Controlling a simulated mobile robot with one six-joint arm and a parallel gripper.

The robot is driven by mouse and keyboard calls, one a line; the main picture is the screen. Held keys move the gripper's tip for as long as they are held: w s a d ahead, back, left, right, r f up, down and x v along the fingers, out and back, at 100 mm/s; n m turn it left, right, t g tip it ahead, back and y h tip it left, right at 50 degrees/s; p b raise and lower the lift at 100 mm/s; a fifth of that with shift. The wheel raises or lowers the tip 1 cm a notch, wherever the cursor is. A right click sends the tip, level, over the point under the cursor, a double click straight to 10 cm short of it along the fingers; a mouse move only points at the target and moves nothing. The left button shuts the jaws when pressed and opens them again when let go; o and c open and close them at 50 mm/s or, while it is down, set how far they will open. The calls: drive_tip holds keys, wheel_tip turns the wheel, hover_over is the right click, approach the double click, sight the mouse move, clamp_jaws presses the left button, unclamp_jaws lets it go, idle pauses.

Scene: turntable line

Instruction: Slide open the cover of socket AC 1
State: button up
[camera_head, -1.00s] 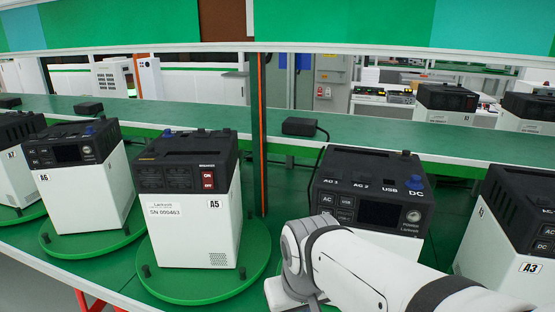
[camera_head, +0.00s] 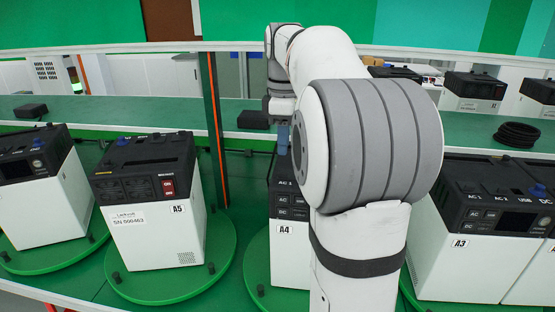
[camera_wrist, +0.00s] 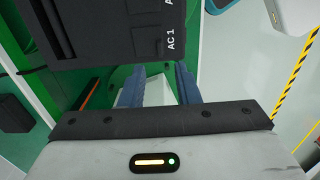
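The power unit A4 (camera_head: 284,267) stands on a green turntable, mostly hidden behind my arm; it has a white body and a black top. In the wrist view its black top (camera_wrist: 110,30) fills the upper left, with the label AC 1 (camera_wrist: 172,42) near its right edge. I cannot make out whether the socket cover beside the label is open or closed. My gripper (camera_wrist: 159,84) has two blue fingers apart with nothing between them, just below the black top in that view. In the head view my gripper (camera_head: 283,138) is above A4, partly hidden by my arm.
Unit A5 (camera_head: 153,235) stands to the left on its own turntable, and unit A3 (camera_head: 450,262) is close to the right of my arm. A black cable coil (camera_head: 517,134) and a black box (camera_head: 252,120) lie on the shelf behind. A post (camera_head: 212,130) stands left of A4.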

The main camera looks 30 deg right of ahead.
sight(283, 173)
wheel_tip(283, 173, down, 7)
drive_tip(key=shift+f, duration=0.1)
idle(0.3)
drive_tip(key=shift+c, duration=0.2)
clamp_jaws()
idle(0.3)
